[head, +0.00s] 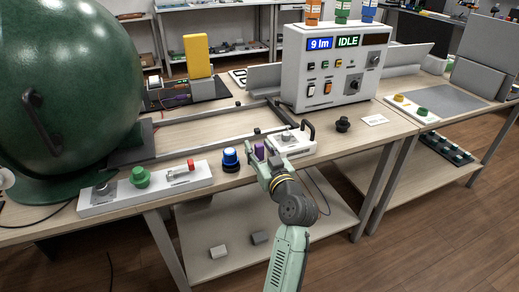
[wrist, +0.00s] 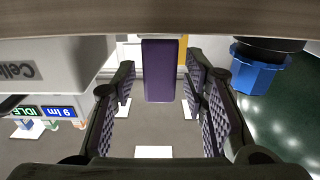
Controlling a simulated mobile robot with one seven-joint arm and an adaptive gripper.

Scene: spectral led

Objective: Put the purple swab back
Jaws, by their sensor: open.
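The purple swab shows as a small purple block (head: 259,151) at the front edge of the table in the head view, partly hidden by my gripper. In the wrist view the purple swab (wrist: 158,72) stands out in the middle, between the two fingers. My gripper (head: 262,164) is at the table's front edge, right at the swab. In the wrist view my gripper (wrist: 160,86) is open, with a visible gap on each side of the swab. I cannot tell how far the fingertips reach along it.
A blue knob (head: 230,160) stands close left of the swab. A white box with a black handle (head: 291,142) is close on its right. A white panel with a green button (head: 146,187) lies further left. The large green sphere (head: 65,85) fills the left side.

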